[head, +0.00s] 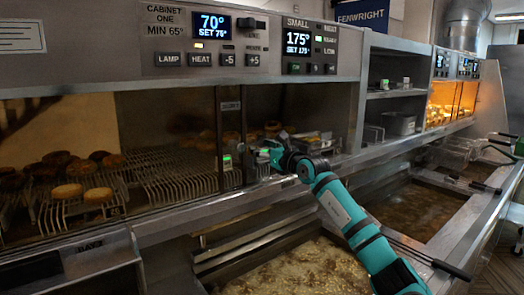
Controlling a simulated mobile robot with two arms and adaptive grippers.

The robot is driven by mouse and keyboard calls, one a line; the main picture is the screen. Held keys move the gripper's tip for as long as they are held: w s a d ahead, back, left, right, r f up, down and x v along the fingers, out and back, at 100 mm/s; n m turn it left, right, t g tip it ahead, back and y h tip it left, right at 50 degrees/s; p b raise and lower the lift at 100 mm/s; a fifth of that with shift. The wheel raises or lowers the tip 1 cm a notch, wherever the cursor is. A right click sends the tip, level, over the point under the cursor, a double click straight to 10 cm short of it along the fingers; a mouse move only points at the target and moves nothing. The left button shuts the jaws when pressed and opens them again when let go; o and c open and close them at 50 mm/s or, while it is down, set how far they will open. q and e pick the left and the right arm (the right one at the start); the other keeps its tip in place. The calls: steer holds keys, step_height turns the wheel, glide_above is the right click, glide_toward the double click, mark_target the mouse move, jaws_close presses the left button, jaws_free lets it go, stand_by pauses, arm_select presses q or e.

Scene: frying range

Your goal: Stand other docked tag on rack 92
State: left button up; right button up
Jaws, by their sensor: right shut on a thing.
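My right gripper (268,154) reaches to the front of the heated cabinet, just right of the upright post. It is shut on a small dark tag with a green face (263,151); the fingers hide much of it. Another small tag with a lit green face (227,163) sits at the post, a little left of the gripper. Wire racks (180,178) stand inside the cabinet on the left, with round browned food pieces on some of them. No number 92 can be read on any rack. My left gripper is not in view.
Frying vats with bubbling oil (300,268) lie below my right arm and at right (425,210). A steel ledge (180,225) runs along the cabinet front. Control panels (225,40) overhang the opening. Dark basket handles (440,262) jut over the vats.

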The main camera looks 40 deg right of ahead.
steer(key=shift+f, duration=0.3)
steer(key=o, duration=1.1)
steer(key=shift+w+d, duration=0.1)
steer(key=shift+c, duration=0.2)
